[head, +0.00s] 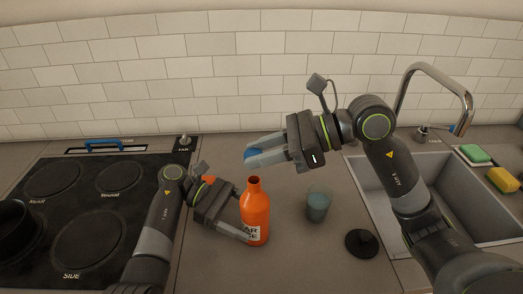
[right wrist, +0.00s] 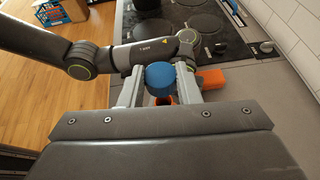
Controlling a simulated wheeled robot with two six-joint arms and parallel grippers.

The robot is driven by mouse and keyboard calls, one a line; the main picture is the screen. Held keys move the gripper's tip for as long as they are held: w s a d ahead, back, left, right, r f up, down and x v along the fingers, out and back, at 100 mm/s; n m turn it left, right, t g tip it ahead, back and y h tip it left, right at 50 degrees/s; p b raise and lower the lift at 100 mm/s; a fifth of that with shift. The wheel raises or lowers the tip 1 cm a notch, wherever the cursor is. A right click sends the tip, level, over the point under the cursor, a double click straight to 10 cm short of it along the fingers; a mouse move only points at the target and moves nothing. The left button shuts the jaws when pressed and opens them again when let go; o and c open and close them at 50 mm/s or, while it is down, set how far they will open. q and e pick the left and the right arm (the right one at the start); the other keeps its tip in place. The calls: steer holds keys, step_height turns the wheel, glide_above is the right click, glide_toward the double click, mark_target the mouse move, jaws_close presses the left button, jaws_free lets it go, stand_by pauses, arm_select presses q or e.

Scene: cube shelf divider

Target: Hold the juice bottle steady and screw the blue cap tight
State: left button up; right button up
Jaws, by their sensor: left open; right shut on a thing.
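The orange juice bottle (head: 255,208) stands upright on the counter, its neck open and bare. My left gripper (head: 243,214) is open low at the bottle, with one finger across its front left side; the far finger is partly hidden, and I cannot tell whether either touches. My right gripper (head: 256,152) is shut on the blue cap (head: 249,154), above the bottle and apart from it. In the right wrist view the cap (right wrist: 160,78) sits between the fingertips, with part of the orange bottle (right wrist: 164,100) showing below it.
A grey-blue cup (head: 318,205) and a black round lid (head: 361,243) stand right of the bottle. The stove (head: 85,215) is at left, the sink (head: 385,190) at right. An orange object (head: 208,179) lies behind my left gripper. Sponges (head: 475,153) lie beyond the sink.

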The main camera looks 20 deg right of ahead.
arm_select(q)
steer(key=shift+x, duration=1.55)
steer(key=shift+c, duration=0.2)
steer(key=c, duration=0.8)
steer(key=shift+c, duration=0.2)
steer(key=shift+f, duration=0.1)
arm_select(e)
steer(key=shift+f, duration=0.15)
arm_select(q)
steer(key=o, duration=0.4)
steer(key=c, duration=0.5)
arm_select(e)
steer(key=shift+f, duration=0.1)
